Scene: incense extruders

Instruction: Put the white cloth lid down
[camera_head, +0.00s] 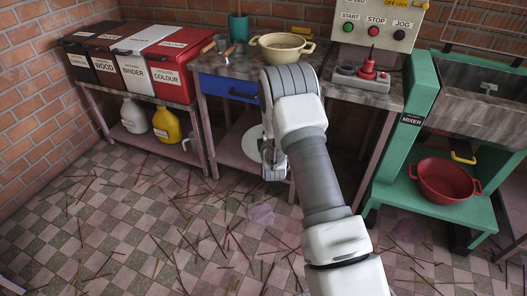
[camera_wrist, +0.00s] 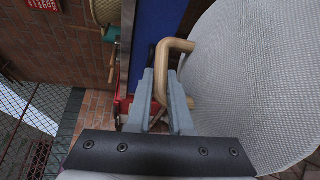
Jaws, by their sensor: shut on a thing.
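The white cloth lid (camera_head: 236,146) hangs upright in front of the middle bench, partly hidden by my arm in the head view. In the wrist view the lid (camera_wrist: 255,75) is a large woven white disc filling the right side. Its tan bent handle (camera_wrist: 180,45) sits between my fingers. My gripper (camera_wrist: 167,80) is shut on this handle. In the head view my gripper (camera_head: 272,158) is low, just right of the lid's visible part.
The middle bench (camera_head: 225,68) has a blue drawer (camera_head: 228,87) and a cream two-handled basin (camera_head: 282,46) on top. Labelled bins (camera_head: 168,64) stand left. A control panel (camera_head: 378,25) is at right, and a red basin (camera_head: 447,180) sits under the mixer. Sticks litter the checkered floor.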

